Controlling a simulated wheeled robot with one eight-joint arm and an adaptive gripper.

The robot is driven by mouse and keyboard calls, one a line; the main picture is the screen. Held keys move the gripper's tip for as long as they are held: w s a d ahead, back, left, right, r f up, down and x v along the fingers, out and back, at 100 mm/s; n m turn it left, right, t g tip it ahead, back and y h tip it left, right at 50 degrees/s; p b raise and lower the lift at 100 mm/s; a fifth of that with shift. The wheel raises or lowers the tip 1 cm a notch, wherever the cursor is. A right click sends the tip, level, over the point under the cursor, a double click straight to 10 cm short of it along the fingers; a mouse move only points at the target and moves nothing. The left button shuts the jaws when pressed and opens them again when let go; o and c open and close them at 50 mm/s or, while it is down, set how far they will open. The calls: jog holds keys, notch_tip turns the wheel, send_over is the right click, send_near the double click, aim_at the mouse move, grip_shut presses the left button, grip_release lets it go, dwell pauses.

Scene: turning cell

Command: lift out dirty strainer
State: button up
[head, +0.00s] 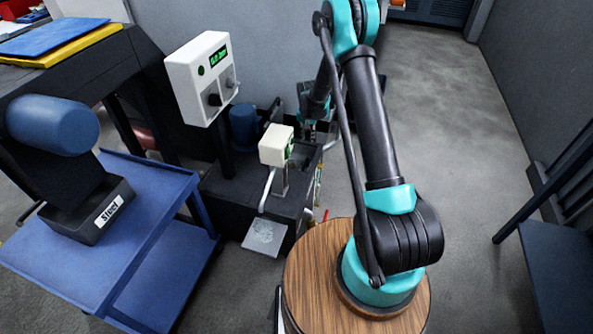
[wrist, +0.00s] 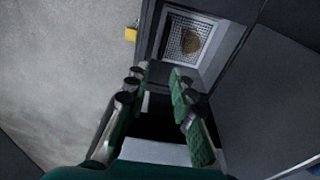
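The strainer (wrist: 188,40) shows in the wrist view as a square mesh basket with a light metal rim and a brown patch of dirt in it. It sits in an opening of the dark tank (wrist: 222,80), beyond my fingertips and to their right. My gripper (wrist: 160,72) has its green-padded fingers apart with nothing between them. In the head view my gripper (head: 309,126) is low over the back right of the tank (head: 235,205), partly hidden by my arm. I cannot make out the strainer there.
A white control box (head: 200,78) and a smaller cream box (head: 276,146) stand over the tank. A pale grey plate (head: 265,237) is at its front. A blue cart (head: 150,215) with a bin labelled Steel (head: 90,215) is at left. Floor (head: 460,130) is clear at right.

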send_near(306, 163)
jog(key=f, duration=0.5)
jog(key=shift+w+a+f, duration=0.25)
jog(key=shift+w+f, duration=0.05)
jog(key=shift+w, duration=0.1)
jog(key=shift+w+d+f, duration=0.1)
jog(key=shift+w+f, duration=0.05)
jog(key=shift+f, duration=0.7)
jog(key=shift+w+d+f, duration=0.1)
jog(key=shift+w+f, duration=0.05)
jog(key=shift+f, duration=0.7)
jog(key=shift+w+d+f, duration=0.1)
jog(key=shift+w+f, duration=0.05)
jog(key=shift+f, duration=0.7)
grip_shut()
